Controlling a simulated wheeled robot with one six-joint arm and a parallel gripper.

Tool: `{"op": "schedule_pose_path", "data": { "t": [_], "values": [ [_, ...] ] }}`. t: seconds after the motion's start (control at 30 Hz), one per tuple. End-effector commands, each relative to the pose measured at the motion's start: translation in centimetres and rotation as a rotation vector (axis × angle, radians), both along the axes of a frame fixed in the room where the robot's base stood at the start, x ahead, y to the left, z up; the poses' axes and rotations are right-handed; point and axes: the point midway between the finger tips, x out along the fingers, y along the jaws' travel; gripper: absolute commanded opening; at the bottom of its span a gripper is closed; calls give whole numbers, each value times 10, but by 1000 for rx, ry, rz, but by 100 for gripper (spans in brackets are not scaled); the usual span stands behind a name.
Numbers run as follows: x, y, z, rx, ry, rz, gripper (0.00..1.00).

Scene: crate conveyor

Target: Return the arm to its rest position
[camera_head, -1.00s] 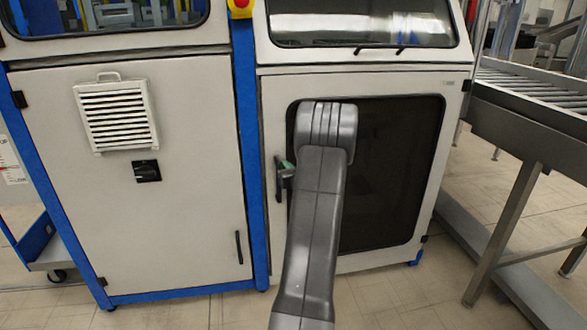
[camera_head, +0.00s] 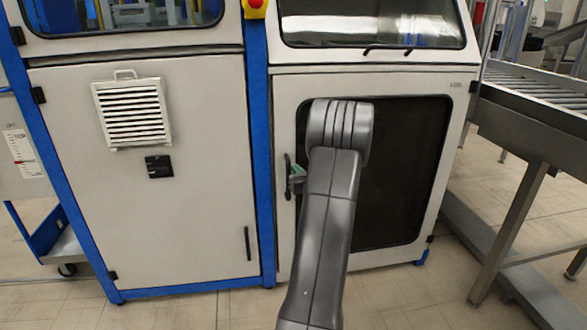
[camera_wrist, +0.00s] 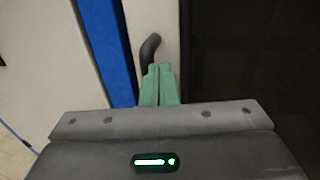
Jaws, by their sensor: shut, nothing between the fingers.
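My arm reaches up from the bottom of the head view toward the cabinet, with its grey elbow in front of the dark door window. My gripper (camera_wrist: 160,72) shows in the wrist view as two green fingers pressed together with nothing between them. It points at the white cabinet door (camera_wrist: 160,20), near a black curved door handle (camera_wrist: 149,46). The handle shows just beyond the fingertips; I cannot tell whether they touch. In the head view a bit of the green gripper (camera_head: 298,174) shows beside the handle, and the arm hides the rest.
The white cabinet (camera_head: 150,215) with blue posts (camera_head: 259,150) stands close ahead, its doors closed. A vent (camera_head: 133,112) and a black switch (camera_head: 159,167) are on the left panel. A roller conveyor (camera_head: 530,110) on metal legs stands at the right. Tiled floor shows between them.

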Motion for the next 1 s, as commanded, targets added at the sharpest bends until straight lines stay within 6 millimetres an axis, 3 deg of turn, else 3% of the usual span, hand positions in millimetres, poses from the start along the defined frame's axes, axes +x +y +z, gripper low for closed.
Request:
{"op": "schedule_pose_path", "data": {
  "t": [0.2, 0.43, 0.63, 1.0],
  "values": [
    [-42, -9, 1, 1, 4, -4, 0],
    [-74, -14, -1, 1, 4, -3, 0],
    [-83, -15, -1, -1, 2, -1, 0],
    [-78, -14, -2, 0, 2, -1, 0]
  ]
}}
